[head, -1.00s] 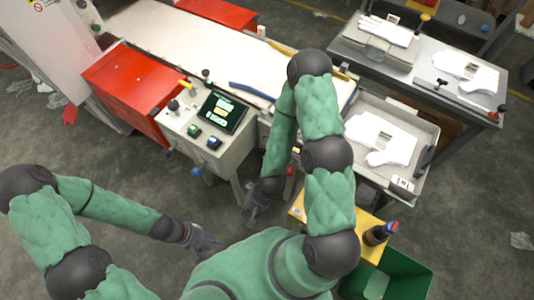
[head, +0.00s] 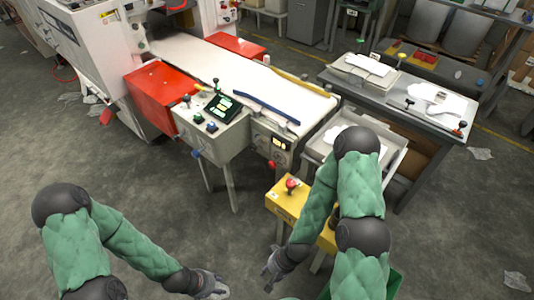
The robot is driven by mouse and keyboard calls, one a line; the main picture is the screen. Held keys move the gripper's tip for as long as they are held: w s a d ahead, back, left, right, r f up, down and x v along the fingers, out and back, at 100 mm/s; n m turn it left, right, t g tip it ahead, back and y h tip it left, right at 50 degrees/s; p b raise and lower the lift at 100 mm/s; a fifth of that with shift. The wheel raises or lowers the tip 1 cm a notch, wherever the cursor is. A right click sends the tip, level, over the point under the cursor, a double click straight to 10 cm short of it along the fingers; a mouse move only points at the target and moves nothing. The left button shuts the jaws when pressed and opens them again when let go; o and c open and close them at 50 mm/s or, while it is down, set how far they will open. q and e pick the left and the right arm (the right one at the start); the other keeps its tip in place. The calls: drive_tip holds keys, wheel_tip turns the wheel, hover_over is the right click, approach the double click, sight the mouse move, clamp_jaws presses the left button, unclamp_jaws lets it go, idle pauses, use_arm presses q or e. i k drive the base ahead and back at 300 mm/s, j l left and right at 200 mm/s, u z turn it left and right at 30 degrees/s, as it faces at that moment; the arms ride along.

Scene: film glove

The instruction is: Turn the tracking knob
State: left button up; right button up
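A grey control cabinet (head: 213,135) with a small lit screen (head: 222,107) stands at the near side of the white conveyor belt. A blue knob (head: 196,154) sticks out low on its front. A side panel (head: 272,140) under the belt edge carries small dials and a lit display, and a red knob (head: 271,164) sits below it. I cannot tell which of these is the tracking knob. My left gripper (head: 220,287) is low at the bottom of the head view, open and empty. My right gripper (head: 268,276) is also low, open and empty. Both are well apart from the panels.
A yellow box with a red mushroom button (head: 291,184) stands close to my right forearm. A tray (head: 395,160) is partly hidden behind my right arm. A red cover (head: 160,95) stands left of the cabinet. The floor before the cabinet is clear.

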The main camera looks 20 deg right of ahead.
sight(253, 148)
drive_tip(key=j+z, duration=0.1)
drive_tip(key=z, duration=0.3)
drive_tip(key=i+j+z, duration=0.1)
drive_tip(key=z, duration=0.3)
drive_tip(key=j+z, duration=0.1)
drive_tip(key=z, duration=0.35)
drive_tip(key=j+z, duration=0.1)
drive_tip(key=z, duration=0.3)
drive_tip(key=i+j, duration=0.15)
drive_tip(key=j, duration=0.2)
drive_tip(key=i+j, duration=0.15)
drive_tip(key=j, duration=0.2)
drive_tip(key=i, duration=0.15)
